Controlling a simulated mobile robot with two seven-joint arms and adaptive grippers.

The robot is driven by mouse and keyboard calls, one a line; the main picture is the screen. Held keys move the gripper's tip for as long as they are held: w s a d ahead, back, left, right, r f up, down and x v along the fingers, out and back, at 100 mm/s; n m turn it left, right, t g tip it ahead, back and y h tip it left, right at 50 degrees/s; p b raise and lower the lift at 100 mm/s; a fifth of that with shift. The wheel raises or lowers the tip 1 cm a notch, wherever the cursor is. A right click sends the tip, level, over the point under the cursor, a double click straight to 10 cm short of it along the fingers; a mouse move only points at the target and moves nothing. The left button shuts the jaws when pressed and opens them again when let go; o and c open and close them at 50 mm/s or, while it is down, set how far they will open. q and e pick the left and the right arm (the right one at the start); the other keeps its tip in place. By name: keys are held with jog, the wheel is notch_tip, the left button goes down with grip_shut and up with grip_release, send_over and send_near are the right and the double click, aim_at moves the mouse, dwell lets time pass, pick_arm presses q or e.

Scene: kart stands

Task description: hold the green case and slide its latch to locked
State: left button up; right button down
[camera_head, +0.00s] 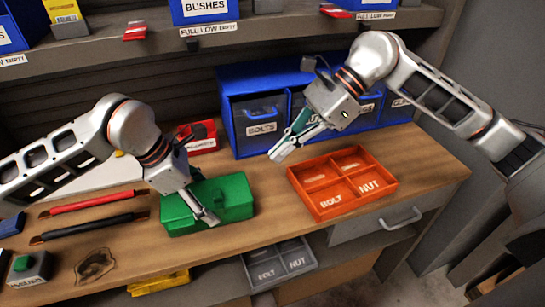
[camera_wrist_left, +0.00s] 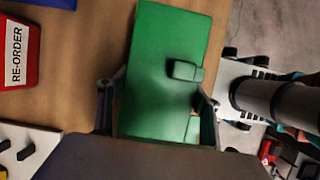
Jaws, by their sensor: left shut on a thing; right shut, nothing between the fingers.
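The green case (camera_head: 237,193) lies on the wooden workbench, near its front edge. My left gripper (camera_head: 204,214) comes down over its left part and is shut on it. In the left wrist view the green case (camera_wrist_left: 155,50) sits between the two fingers (camera_wrist_left: 158,112), one along each side. A small raised green block, seemingly the latch (camera_wrist_left: 186,71), sits near the lid's right edge there; I cannot tell whether it is locked. My right gripper (camera_head: 277,156) is shut and empty, in the air to the right of the case, apart from it.
An orange divided tray (camera_head: 318,214) stands right of the case, with blue bins (camera_head: 240,106) behind. Red and black bar-like tools (camera_head: 95,224) lie to the left. A red re-order box (camera_head: 208,142) is behind the case. A grey tray (camera_head: 262,283) sits below the bench.

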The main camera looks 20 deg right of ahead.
pick_arm(q)
jog(key=shift+a+f, duration=0.1)
jog(key=o, duration=1.4)
